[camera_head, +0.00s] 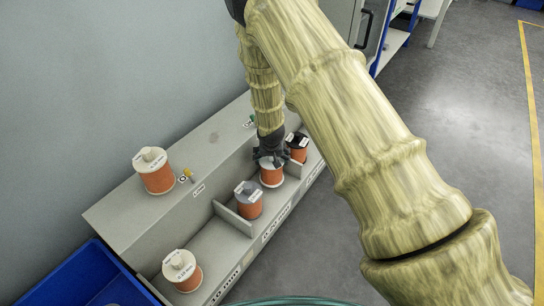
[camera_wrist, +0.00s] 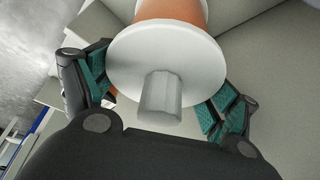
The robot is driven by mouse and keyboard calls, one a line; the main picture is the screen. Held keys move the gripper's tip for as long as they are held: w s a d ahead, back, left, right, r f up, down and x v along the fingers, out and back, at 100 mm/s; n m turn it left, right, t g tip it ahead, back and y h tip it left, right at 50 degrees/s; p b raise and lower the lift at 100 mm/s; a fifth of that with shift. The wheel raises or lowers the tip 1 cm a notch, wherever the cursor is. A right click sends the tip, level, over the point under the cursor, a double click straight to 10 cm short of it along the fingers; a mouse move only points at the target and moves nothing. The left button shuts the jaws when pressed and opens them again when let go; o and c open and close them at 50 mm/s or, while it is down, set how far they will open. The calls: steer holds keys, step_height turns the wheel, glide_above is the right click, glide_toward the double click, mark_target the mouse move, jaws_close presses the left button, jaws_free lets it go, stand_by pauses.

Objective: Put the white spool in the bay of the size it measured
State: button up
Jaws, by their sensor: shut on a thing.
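My gripper (camera_head: 269,155) is shut on a white spool (camera_head: 271,177) wound with orange wire. It holds the spool from above in the middle bay of the lower shelf (camera_head: 210,268), beside a grey-topped spool (camera_head: 249,202). I cannot tell whether the held spool touches the shelf floor. Another white-topped spool (camera_head: 182,270) stands in the near bay, and one more (camera_head: 156,173) stands on the upper ledge (camera_head: 120,205).
A black-topped spool (camera_head: 297,149) stands in the far bay. Low dividers (camera_head: 233,219) separate the bays, and size labels (camera_head: 275,224) mark the shelf front, hard to read. A blue bin (camera_head: 85,280) stands at the lower left. A wall rises behind the ledge.

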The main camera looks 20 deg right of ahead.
steer(key=shift+f+b, duration=0.55)
steer(key=shift+f, duration=0.95)
steer(key=shift+f, duration=0.1)
steer(key=o, duration=1.9)
steer(key=shift+c, duration=0.2)
